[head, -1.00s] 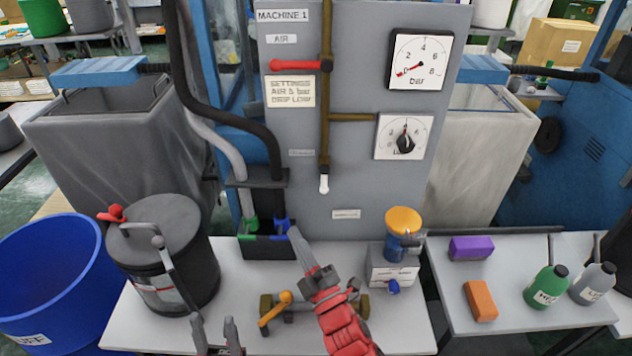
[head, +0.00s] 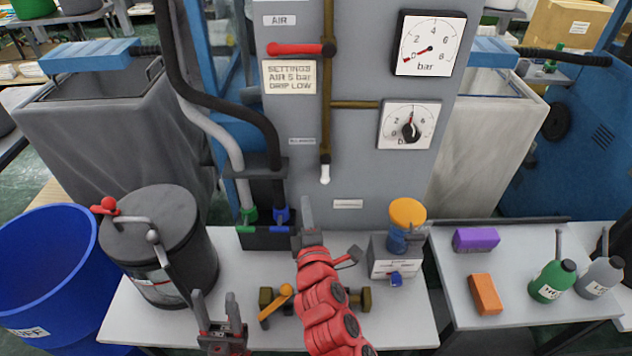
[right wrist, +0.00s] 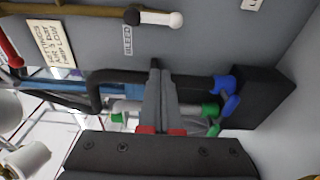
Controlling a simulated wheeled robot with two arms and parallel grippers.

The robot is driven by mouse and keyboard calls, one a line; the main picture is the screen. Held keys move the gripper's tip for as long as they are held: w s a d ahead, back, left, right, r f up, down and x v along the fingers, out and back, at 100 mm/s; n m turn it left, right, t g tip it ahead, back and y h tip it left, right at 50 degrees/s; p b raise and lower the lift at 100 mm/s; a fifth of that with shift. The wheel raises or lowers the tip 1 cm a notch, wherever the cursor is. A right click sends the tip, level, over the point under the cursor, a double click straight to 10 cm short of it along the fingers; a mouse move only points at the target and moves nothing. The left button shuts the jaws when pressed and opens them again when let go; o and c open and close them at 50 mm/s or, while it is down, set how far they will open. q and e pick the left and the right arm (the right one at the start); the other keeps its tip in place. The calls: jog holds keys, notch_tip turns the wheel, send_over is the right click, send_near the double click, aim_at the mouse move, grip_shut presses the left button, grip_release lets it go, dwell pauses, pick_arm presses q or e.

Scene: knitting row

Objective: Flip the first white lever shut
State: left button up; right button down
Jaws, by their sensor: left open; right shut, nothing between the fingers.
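The only white-tipped handle I make out is the small white end (head: 325,174) below the brass pipe, beside the BLEED label; it also shows in the right wrist view (right wrist: 175,19). Whether it is the lever meant, I cannot tell. My right gripper (head: 307,203) is shut and empty, upright in front of the grey panel, below and left of the white end. In the right wrist view its fingertips (right wrist: 155,70) lie in front of the black hose, close to the blue and green fittings. My left gripper (head: 218,300) is open and empty, low over the table's front.
A green fitting (head: 249,215) and a blue fitting (head: 281,215) sit on hoses at a black box (head: 262,240). A black pot (head: 192,270) stands left, an orange-topped blue cup (head: 407,213) right. A red lever (head: 298,48) is above.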

aim_at(325, 170)
jog(key=w+d+p, duration=0.2)
jog(key=w+p, duration=0.2)
jog(key=w, duration=0.5)
jog(key=shift+d, duration=0.25)
jog(key=shift+w, duration=0.1)
